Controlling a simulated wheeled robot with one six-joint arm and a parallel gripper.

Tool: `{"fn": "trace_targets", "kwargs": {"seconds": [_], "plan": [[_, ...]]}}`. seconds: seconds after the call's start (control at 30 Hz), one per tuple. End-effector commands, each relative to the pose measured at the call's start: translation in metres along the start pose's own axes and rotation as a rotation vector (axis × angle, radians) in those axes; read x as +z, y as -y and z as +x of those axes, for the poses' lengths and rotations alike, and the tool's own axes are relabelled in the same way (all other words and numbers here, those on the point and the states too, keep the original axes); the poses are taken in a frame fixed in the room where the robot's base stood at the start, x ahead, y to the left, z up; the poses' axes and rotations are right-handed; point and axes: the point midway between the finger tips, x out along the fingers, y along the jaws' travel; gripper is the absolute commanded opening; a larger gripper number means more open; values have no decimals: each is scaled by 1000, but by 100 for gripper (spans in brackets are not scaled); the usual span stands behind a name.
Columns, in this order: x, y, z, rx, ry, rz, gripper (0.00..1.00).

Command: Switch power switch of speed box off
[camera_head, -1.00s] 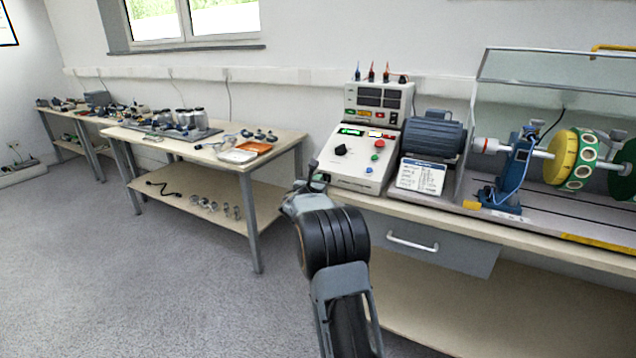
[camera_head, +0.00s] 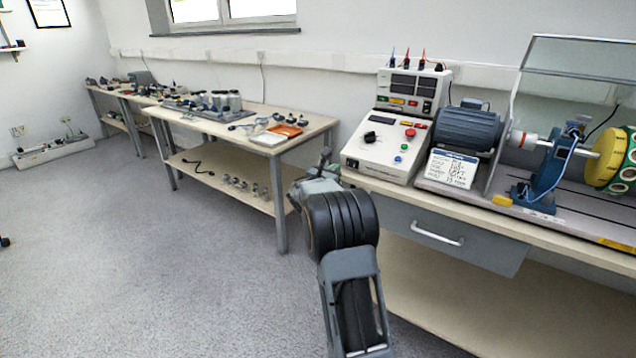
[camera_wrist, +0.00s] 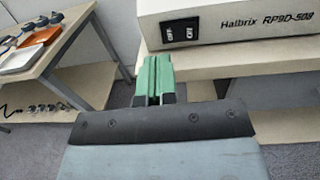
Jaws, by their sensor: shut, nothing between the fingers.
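The speed box (camera_head: 375,160) is a white sloped console on the bench at the right, with a black knob and coloured buttons. Its small display (camera_head: 383,120) looks dark. In the wrist view, the side of the speed box (camera_wrist: 235,22), lettered "Halbrix RP9D-500", fills the top right. The black power switch (camera_wrist: 182,33) has white markings; which way it is set I cannot tell. My gripper (camera_wrist: 154,62) has green fingers, shut and empty, a little below and left of the switch in the picture. In the head view my gripper (camera_head: 326,157) is left of the box's near side.
The bench (camera_head: 435,203) with a drawer (camera_head: 450,238) lies under the box. A motor (camera_head: 468,127) and shaft rig stand right of it. A side table (camera_head: 290,142) with trays is at the left. The floor between is clear.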

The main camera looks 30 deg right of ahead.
Motion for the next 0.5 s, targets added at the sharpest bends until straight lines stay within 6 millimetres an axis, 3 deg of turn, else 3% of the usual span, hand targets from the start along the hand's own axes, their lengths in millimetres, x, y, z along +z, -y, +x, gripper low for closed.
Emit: {"fn": "trace_targets", "kwargs": {"seconds": [0.2, 0.5], "plan": [[3, -8, -44, 4, -1, 0, 0], [2, -13, -80, 1, -1, 0, 0]]}}
